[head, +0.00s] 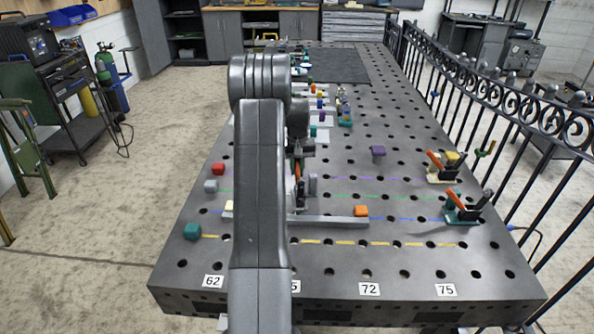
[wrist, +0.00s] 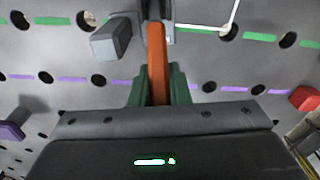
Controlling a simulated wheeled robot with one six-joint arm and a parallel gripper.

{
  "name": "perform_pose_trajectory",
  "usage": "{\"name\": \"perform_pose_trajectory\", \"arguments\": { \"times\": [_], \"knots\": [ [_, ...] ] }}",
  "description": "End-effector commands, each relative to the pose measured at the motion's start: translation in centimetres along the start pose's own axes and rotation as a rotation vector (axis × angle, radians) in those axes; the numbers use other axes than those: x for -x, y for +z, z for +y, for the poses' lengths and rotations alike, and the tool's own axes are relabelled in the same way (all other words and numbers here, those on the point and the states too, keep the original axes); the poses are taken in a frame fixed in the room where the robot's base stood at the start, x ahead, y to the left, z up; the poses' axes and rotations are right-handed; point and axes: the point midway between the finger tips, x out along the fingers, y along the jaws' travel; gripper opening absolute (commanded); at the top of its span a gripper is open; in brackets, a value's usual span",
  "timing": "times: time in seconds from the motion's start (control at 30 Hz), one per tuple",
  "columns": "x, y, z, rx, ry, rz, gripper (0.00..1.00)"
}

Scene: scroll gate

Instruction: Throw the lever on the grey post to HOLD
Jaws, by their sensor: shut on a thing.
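In the wrist view an orange lever (wrist: 157,50) runs from a grey mount (wrist: 167,12) at the top edge down to my gripper (wrist: 157,87). In the head view my gripper (head: 300,150) is partly hidden behind my arm. The orange lever (head: 298,172) shows as a small strip beside the grey piece (head: 312,184). No HOLD marking is readable.
Two clamps with orange handles, one cream-based (head: 443,176) and one green-based (head: 463,214), stand at the right. Red (head: 218,168) and teal (head: 192,231) blocks stand left. The front right table is mostly clear.

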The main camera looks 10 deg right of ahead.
Motion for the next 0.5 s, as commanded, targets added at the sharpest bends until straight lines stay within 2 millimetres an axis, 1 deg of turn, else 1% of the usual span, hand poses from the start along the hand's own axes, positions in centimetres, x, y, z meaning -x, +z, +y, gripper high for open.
{"name": "perform_pose_trajectory", "arguments": {
  "times": [0.03, 0.17, 0.5],
  "knots": [
    [-0.3, 0.1, 0.0, 0.0, 0.0, 0.024, 0.0],
    [-0.1, 0.6, 0.0, 0.0, 0.0, 0.096, 0.0],
    [0.9, 2.1, 0.1, -0.001, 0.001, 0.335, 0.0]
  ]
}}
